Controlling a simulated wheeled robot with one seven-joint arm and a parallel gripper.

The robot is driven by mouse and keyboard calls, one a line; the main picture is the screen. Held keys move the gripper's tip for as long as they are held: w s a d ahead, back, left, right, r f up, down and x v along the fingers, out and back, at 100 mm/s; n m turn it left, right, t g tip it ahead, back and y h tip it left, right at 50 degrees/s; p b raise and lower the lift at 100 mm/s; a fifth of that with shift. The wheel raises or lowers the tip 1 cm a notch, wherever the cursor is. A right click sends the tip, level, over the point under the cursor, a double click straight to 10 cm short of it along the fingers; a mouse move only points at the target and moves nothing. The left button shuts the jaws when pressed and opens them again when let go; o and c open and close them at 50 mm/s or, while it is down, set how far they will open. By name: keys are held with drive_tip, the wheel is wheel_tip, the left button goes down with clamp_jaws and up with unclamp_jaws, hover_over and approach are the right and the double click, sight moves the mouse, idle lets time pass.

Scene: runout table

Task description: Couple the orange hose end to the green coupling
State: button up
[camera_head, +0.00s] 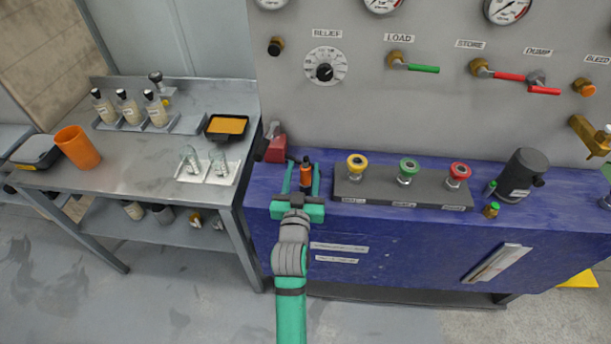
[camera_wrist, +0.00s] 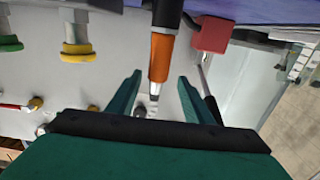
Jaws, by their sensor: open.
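In the wrist view, the orange hose end (camera_wrist: 160,58) lies between and beyond the fingertips of my gripper (camera_wrist: 160,85), with gaps on both sides; I see no clear contact. The green coupling (camera_head: 408,167) is the middle one on a dark block (camera_head: 385,201), to the right of my gripper. It stands between a yellow coupling (camera_head: 356,163) and a red coupling (camera_head: 459,172).
A red block (camera_head: 276,149) sits close to the left of my gripper. A dark cylinder (camera_head: 522,172) stands right of the couplings. The panel with gauges and valve levers rises behind. A grey table (camera_head: 130,170) with bottles and an orange cup (camera_head: 78,147) is at left.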

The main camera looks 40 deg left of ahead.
drive_tip(key=f+x, duration=0.1)
drive_tip(key=x, duration=0.5)
drive_tip(key=shift+d, duration=0.2)
clamp_jaws()
